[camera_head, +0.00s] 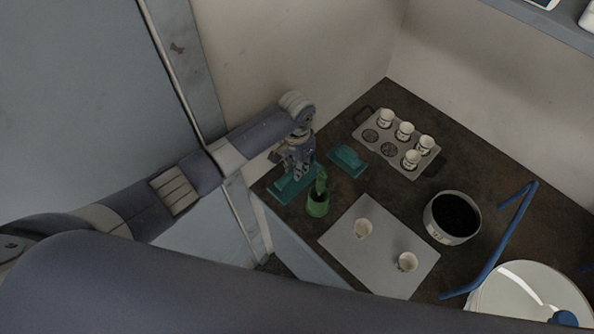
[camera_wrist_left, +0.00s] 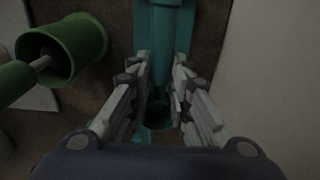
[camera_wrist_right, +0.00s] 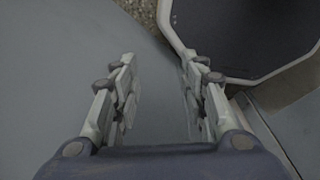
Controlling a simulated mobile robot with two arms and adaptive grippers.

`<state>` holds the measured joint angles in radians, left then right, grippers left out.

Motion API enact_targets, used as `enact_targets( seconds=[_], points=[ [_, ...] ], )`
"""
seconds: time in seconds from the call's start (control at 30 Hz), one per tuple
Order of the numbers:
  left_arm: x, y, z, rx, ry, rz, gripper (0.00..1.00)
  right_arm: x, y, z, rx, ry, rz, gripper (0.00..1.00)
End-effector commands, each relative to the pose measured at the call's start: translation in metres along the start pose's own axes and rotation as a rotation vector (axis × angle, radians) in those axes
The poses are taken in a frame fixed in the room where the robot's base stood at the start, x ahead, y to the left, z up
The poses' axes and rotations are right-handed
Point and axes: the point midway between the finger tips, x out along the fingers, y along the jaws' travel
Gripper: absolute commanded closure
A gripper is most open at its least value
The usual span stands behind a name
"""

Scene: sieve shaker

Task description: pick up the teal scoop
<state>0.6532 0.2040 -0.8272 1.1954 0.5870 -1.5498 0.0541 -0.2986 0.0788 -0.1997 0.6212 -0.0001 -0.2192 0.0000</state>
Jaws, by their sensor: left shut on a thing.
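My left gripper (camera_head: 297,178) points down over a teal piece (camera_head: 288,190) at the left end of the dark counter. In the left wrist view its fingers (camera_wrist_left: 163,100) are on either side of the teal scoop (camera_wrist_left: 160,112), and the gripper is shut on it. The fingers hide part of the scoop, and I cannot tell whether it is clear of the teal base (camera_wrist_left: 165,40). My right gripper (camera_wrist_right: 158,100) is open and empty in the right wrist view, away from the scoop.
Beside the gripper are a green cup (camera_head: 317,207) with a green-handled tool and a second teal piece (camera_head: 347,160). A muffin tray (camera_head: 431,165) with several white cups, a grey mat (camera_head: 385,270) with two cups, a dark-filled pot (camera_head: 452,217) and a blue bent bar (camera_head: 500,245) stand rightward.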

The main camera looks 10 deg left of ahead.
Motion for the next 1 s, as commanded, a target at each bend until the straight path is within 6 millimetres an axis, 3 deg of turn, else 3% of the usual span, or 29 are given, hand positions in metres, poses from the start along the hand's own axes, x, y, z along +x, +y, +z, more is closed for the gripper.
enact_targets(
  seconds=[0.03,0.6,1.0],
  points=[
    [0.004,0.006,0.012,0.003,-0.009,0.004,1.00,0.001,0.000,0.001,0.000,-0.001,0.000,0.60],
    [-0.006,0.056,0.097,0.002,-0.008,0.003,1.00,0.016,0.002,0.004,-0.001,-0.004,0.002,0.60],
    [-0.011,0.077,0.133,0.001,-0.008,0.002,1.00,0.023,0.001,0.005,-0.001,-0.005,0.002,0.60]
  ],
)
